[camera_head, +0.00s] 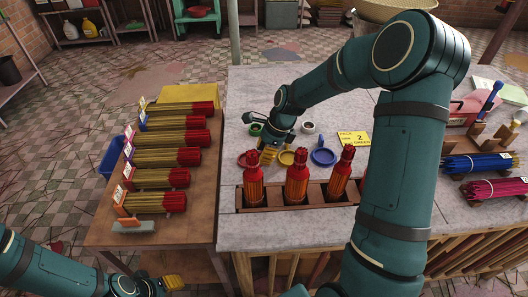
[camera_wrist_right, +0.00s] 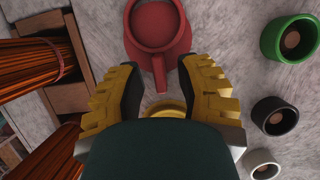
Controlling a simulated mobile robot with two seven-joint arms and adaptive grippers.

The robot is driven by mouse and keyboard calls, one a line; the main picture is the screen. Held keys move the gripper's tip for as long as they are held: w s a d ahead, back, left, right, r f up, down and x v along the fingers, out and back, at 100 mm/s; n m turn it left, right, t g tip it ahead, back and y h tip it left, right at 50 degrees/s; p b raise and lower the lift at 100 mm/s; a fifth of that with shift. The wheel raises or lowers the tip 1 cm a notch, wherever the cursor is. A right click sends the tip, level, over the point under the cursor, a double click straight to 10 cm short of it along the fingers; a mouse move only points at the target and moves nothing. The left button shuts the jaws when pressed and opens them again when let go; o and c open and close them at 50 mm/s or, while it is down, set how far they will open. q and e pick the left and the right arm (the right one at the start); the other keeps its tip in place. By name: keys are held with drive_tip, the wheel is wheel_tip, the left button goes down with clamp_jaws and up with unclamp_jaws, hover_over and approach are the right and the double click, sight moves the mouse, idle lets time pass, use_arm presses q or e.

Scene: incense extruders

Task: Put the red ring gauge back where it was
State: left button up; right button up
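The red ring gauge (camera_head: 246,159) lies on the grey table behind the row of red-topped bundles, at the left end of the ring gauges. In the right wrist view the red ring gauge (camera_wrist_right: 158,28) is a round cup shape whose handle points toward my palm. My right gripper (camera_head: 267,153) is low over the table just right of it. In the right wrist view my right gripper (camera_wrist_right: 160,72) is open; the handle tip lies between the fingers with a gap on each side. My left gripper (camera_head: 168,284) is at the bottom left, partly cut off; its finger opening is unclear.
A yellow ring gauge (camera_head: 286,158) and a blue one (camera_head: 323,157) lie to the right. Small green (camera_wrist_right: 290,38), black (camera_wrist_right: 274,115) and white (camera_wrist_right: 262,164) cups stand nearby. A wooden rack (camera_head: 266,206) with red-topped bundles is in front.

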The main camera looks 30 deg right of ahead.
drive_tip(key=shift+r, duration=0.1)
drive_tip(key=p+v, duration=0.2)
drive_tip(key=v, duration=1)
drive_tip(key=shift+p, duration=0.35)
